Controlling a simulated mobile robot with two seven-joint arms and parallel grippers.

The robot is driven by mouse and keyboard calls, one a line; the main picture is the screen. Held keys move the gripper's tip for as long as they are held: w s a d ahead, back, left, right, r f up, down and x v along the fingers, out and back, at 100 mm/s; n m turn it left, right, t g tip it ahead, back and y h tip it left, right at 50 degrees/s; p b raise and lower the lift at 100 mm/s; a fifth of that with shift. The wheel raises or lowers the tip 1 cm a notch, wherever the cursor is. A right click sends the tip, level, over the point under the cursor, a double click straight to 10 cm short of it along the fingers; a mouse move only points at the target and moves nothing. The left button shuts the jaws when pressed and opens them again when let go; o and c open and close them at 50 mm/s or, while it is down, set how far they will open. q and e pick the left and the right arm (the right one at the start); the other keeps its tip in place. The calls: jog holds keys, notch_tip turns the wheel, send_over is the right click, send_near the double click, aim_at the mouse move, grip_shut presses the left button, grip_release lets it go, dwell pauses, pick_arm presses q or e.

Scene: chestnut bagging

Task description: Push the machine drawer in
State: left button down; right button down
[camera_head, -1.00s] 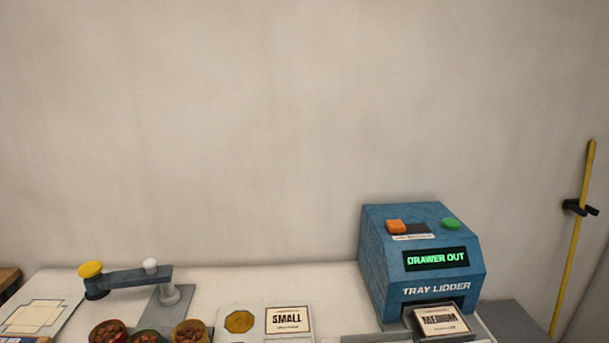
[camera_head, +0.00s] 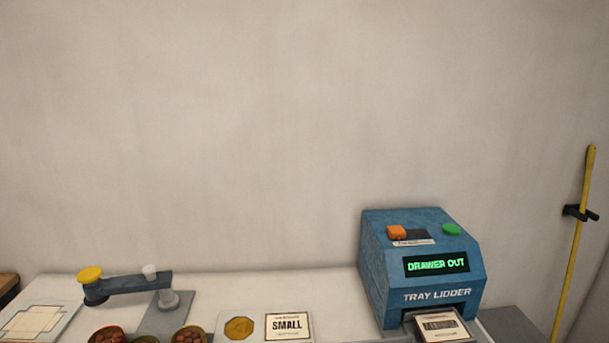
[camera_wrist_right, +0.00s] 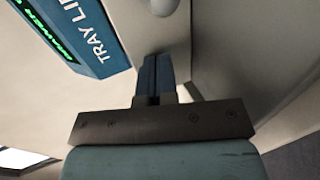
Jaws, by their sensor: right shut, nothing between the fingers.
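The blue tray lidder (camera_head: 425,270) stands on the right of the worktop, its screen reading DRAWER OUT. At its front opening is a card marked MEDIUM (camera_head: 440,327), cut by the lower frame edge. The drawer is mostly out of frame below, so its full extent is hidden. In the right wrist view, my right gripper (camera_wrist_right: 157,62) is shut and empty, with the blue lidder (camera_wrist_right: 85,35) at upper left, beyond the fingers. Whether the fingers touch the drawer cannot be told. My left gripper is not in view.
An orange button (camera_head: 396,232) and a green button (camera_head: 451,229) sit on the lidder's top. A SMALL card (camera_head: 287,326), bowls of chestnuts (camera_head: 188,335) and a grey-blue arm with a yellow knob (camera_head: 90,274) stand left. A yellow pole (camera_head: 580,225) is at right.

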aim_at(435, 336)
dwell(0.7)
jog(key=shift+w+a, duration=0.2)
jog(key=shift+w, duration=2.5)
jog(key=shift+w+a+b, duration=0.15)
jog(key=shift+w+b, duration=0.05)
jog(key=shift+w, duration=1.05)
jog(key=shift+w+a+b, duration=0.1)
jog(key=shift+w+b, duration=0.1)
jog(key=shift+w, duration=1)
jog(key=shift+s+d+p, duration=0.2)
jog(key=shift+s+p, duration=0.4)
jog(key=shift+s, duration=1.15)
jog(key=shift+s+d+p, duration=0.15)
jog(key=shift+s+p, duration=0.3)
jog(key=shift+s, duration=1.85)
